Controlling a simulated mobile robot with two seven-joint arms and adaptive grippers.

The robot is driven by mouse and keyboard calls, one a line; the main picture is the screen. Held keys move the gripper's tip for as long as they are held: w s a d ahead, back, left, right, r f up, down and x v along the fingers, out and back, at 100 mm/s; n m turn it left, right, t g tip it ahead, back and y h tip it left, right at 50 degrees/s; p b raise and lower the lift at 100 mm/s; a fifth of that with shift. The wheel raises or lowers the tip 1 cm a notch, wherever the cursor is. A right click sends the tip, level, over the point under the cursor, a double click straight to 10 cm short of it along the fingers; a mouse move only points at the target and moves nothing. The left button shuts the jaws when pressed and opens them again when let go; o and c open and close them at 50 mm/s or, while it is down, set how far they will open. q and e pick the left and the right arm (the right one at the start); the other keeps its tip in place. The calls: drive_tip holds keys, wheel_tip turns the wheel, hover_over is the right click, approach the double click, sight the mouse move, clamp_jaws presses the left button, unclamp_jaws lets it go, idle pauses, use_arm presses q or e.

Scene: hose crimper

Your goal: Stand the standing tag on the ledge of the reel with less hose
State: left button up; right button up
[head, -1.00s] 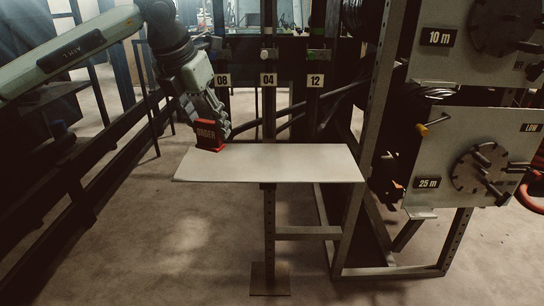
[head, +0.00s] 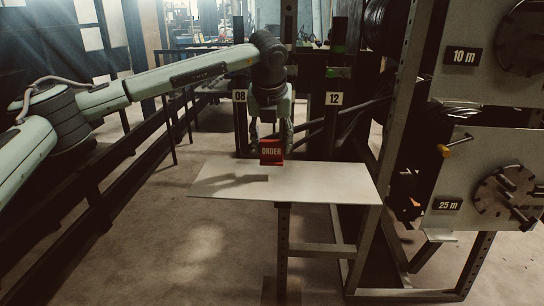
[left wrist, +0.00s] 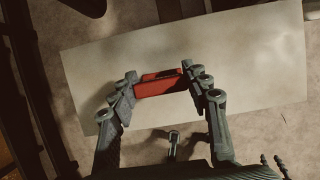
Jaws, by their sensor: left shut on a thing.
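The standing tag (head: 271,152) is red and reads "ORDER". My left gripper (head: 271,140) is shut on it and holds it upright above the back part of the pale table (head: 225,186). In the left wrist view the tag (left wrist: 162,86) sits between the two fingertips, with the table top (left wrist: 255,75) below it. Two reel panels stand at the right, the upper one marked "10 m" (head: 466,57) and the lower one marked "25 m" (head: 447,204). A small ledge (head: 438,236) juts out under the lower panel. The hose on the reels is mostly hidden. My right gripper is not in view.
Posts with tags "08" (head: 239,96) and "12" (head: 334,99) stand behind the table. A metal upright (head: 395,120) stands between the table and the reel panels. A yellow-tipped handle (head: 458,145) sticks out from the lower panel. The table top is otherwise bare.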

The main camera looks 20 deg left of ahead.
sight(271, 151)
use_arm(q)
drive_tip(key=shift+f, duration=2.05)
drive_tip(key=shift+f, duration=0.1)
drive_tip(key=o, duration=1)
